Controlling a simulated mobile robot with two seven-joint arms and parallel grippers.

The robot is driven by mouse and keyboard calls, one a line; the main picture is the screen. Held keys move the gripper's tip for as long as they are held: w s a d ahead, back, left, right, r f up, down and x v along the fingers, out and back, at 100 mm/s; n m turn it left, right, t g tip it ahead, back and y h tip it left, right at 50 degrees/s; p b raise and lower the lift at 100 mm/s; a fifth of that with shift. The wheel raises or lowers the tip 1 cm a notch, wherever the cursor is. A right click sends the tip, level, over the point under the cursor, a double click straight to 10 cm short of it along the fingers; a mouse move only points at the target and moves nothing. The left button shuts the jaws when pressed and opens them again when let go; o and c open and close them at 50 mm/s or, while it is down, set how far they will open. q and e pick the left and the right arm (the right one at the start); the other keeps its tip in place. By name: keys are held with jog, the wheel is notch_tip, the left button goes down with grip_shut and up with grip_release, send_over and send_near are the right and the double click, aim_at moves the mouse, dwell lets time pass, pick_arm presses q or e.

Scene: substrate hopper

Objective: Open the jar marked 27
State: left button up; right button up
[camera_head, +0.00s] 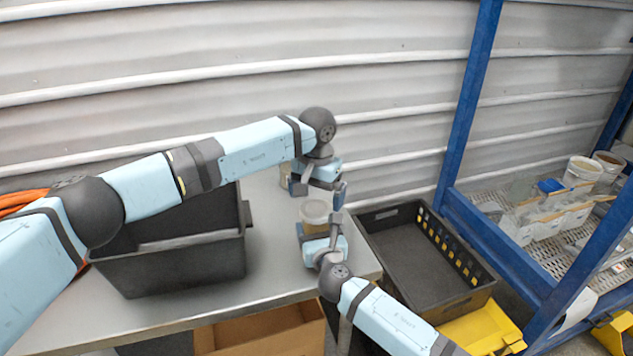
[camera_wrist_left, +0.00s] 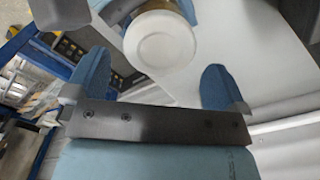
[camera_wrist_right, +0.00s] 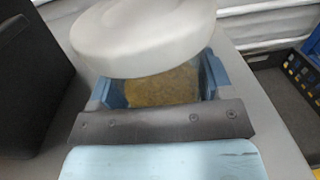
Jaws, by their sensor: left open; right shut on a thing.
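A jar with a whitish lid and tan contents (camera_head: 315,212) stands near the right end of the grey table. Its lid (camera_wrist_left: 160,46) faces the left wrist view, and the lid and tan body (camera_wrist_right: 162,86) fill the middle of the right wrist view. No number is readable on it. My right gripper (camera_head: 319,228) is shut on the jar's body, below the lid. My left gripper (camera_head: 318,190) is open and empty, above the jar; its two blue fingers (camera_wrist_left: 155,85) are spread, with the lid beyond them and not between them.
A black bin (camera_head: 180,265) stands on the table (camera_head: 270,275) to the left. A black crate (camera_head: 480,295) is right of the table, near a blue rack (camera_head: 468,95). The corrugated wall is close behind.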

aim_at(317, 208)
pick_arm(q)
jog(key=shift+f, duration=1.95)
